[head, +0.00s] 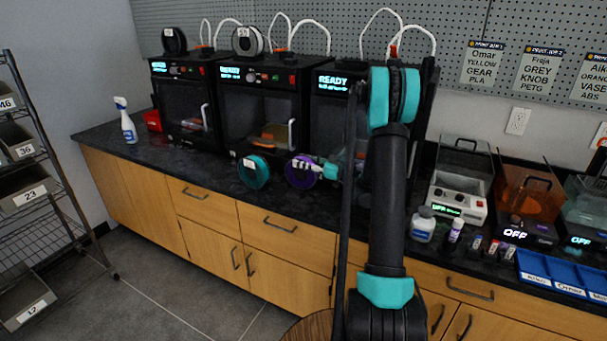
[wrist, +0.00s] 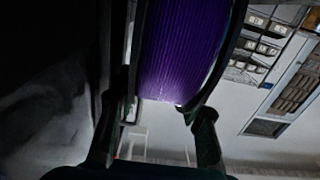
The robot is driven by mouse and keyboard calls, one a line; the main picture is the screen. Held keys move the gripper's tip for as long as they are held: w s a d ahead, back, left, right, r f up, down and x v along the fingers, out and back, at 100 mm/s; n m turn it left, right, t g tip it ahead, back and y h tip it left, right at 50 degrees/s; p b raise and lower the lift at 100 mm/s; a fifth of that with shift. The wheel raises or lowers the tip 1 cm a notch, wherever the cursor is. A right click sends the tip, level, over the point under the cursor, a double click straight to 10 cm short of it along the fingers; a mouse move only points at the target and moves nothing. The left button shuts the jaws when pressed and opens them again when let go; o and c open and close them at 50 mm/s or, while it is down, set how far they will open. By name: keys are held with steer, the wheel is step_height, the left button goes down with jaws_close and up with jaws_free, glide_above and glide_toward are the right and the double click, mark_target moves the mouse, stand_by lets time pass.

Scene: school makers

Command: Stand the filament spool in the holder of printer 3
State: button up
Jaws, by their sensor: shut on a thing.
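A purple filament spool (head: 299,176) is at the counter's front edge in the head view, in front of the printers. My gripper (head: 312,165) is shut on it; in the wrist view my gripper's fingers (wrist: 163,110) sit on either side of the purple spool (wrist: 183,50). I cannot tell whether the spool touches the counter. The third printer from the left (head: 331,110) has a READY display and is partly hidden behind my arm.
A teal spool (head: 254,172) stands just left of the purple one. A black spool (head: 174,41) and a white-rimmed spool (head: 247,41) stand on the left (head: 186,105) and middle (head: 262,108) printers. A spray bottle (head: 126,122) and red box (head: 153,120) are at left.

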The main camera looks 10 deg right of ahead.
jaws_close()
steer(key=shift+r, duration=0.1)
